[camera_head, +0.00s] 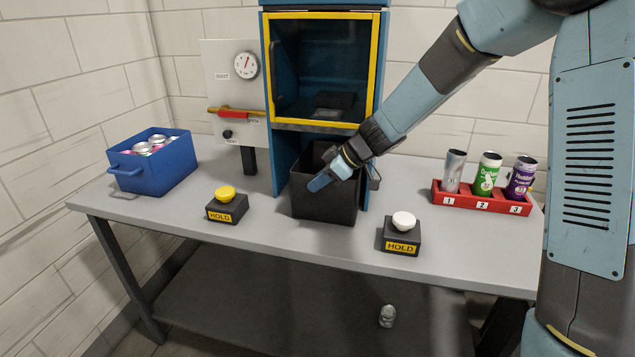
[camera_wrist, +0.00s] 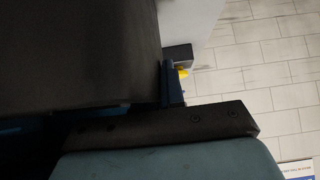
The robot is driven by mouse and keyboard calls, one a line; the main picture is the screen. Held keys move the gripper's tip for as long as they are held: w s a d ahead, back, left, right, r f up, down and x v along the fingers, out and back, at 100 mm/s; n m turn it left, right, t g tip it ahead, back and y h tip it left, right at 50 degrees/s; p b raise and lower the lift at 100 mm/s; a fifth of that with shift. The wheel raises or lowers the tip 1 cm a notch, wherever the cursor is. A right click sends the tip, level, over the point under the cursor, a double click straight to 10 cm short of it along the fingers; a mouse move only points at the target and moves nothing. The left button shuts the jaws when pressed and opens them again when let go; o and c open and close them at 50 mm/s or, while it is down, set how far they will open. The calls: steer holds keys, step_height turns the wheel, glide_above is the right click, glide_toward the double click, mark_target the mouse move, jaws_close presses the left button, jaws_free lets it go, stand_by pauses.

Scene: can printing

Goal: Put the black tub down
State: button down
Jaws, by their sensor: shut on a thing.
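The black tub (camera_head: 322,205) is upright at the middle of the table, in front of the blue machine's lower opening. My gripper (camera_head: 335,172) is shut on the tub's upper right side, with a blue finger across its front. The tub's base looks at or very near the tabletop; I cannot tell whether it touches. In the wrist view, the tub's dark wall (camera_wrist: 75,50) fills the upper left, close to the gripper. The tub's inside is mostly hidden.
The blue machine (camera_head: 266,75) with a yellow-framed window stands behind. A yellow-topped HOLD button (camera_head: 226,205) is left of the tub, a white-topped one (camera_head: 401,234) right. A blue crate of cans (camera_head: 160,170) is far left; a red rack (camera_head: 470,201) holds three cans at right.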

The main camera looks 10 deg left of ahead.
steer(key=c, duration=1.2)
jaws_free()
steer(key=shift+c, duration=0.2)
steer(key=v, duration=1.2)
steer(key=shift+r, duration=0.1)
steer(key=shift+a, duration=0.1)
